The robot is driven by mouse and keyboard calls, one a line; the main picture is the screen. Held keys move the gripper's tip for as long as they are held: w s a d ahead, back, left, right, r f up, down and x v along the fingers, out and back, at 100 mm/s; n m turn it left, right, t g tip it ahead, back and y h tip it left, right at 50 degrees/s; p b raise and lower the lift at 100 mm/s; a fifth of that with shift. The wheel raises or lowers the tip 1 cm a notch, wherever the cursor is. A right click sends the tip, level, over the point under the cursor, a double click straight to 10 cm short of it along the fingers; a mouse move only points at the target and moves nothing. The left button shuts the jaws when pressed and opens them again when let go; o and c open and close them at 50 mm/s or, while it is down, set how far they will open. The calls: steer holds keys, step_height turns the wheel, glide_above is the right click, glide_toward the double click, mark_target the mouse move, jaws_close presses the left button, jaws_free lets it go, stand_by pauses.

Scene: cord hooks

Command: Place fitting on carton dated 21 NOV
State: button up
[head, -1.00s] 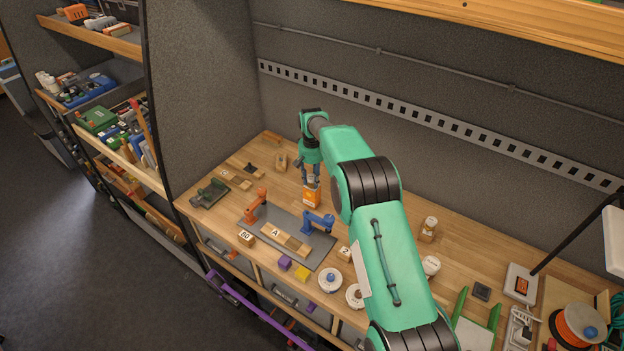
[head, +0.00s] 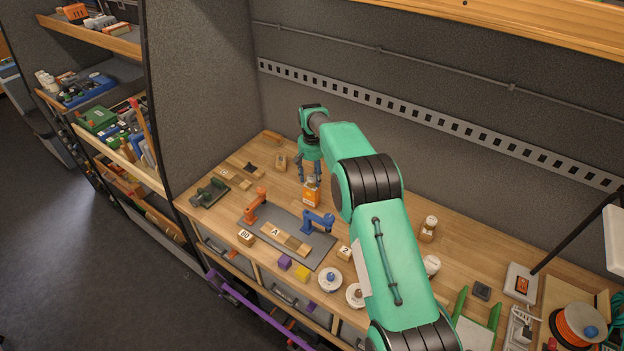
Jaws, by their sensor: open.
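An orange carton (head: 312,194) with a pale label stands upright on the wooden bench, below my gripper. Its printed date is too small to read. My gripper (head: 309,180) points down with its fingers apart, right at the top of the carton. A small pale shape (head: 312,181) shows at the carton's top between the fingertips. It may be the fitting, but I cannot tell its form or whether it touches the carton. The fingers partly hide the carton's upper edge.
A grey mat (head: 318,251) with an orange and a blue clamp-like device lies in front of the carton. Wooden blocks, a dark green tool (head: 209,192) and white spools (head: 330,280) stand around. My arm covers the bench to the right.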

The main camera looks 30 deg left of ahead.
mark_target(312, 176)
step_height(312, 176, up, 11)
steer(key=b, duration=0.1)
steer(key=shift+b, duration=0.35)
stand_by(0.9)
